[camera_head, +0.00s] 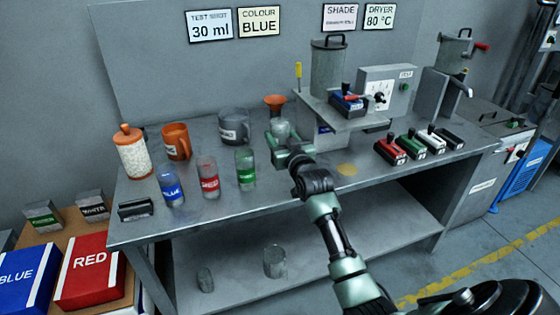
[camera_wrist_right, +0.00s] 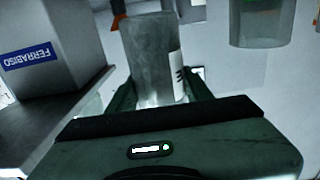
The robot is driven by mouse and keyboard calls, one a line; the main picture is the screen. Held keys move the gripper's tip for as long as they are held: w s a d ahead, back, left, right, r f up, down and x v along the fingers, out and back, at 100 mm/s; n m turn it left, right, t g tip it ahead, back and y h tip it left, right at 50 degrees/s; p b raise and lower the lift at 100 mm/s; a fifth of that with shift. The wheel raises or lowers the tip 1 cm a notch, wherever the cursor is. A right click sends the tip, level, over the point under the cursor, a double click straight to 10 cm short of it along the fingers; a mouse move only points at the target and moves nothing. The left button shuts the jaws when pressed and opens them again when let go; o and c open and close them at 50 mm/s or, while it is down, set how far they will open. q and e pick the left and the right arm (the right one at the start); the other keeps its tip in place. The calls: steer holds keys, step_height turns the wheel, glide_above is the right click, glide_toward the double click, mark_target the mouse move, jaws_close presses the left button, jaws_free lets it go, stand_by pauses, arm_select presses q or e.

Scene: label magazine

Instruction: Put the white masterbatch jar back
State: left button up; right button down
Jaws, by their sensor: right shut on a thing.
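The white masterbatch jar (camera_head: 281,128) is a clear, greyish jar. My right gripper (camera_head: 287,150) is shut around it above the grey bench (camera_head: 330,190), right of the green-labelled jar. In the right wrist view the jar (camera_wrist_right: 150,55) stands between the fingers (camera_wrist_right: 155,100), with a white label partly turned away on its right side. I cannot tell whether its base touches the bench. The blue-labelled jar (camera_head: 172,187), red-labelled jar (camera_head: 208,178) and green-labelled jar (camera_head: 246,169) stand in a slanting row to its left. My left gripper is not in view.
A grey mug (camera_head: 233,126), orange mug (camera_head: 176,141) and orange-lidded pellet jar (camera_head: 132,152) stand behind the row. An orange funnel (camera_head: 275,104) is behind the held jar. The machine (camera_head: 385,90) and several coloured blocks (camera_head: 411,147) are to the right.

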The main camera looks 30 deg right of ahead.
step_height(320, 180, down, 8)
steer(key=shift+f, duration=0.1)
stand_by(0.4)
steer(key=c, duration=0.6)
jaws_free()
steer(key=shift+b, duration=0.3)
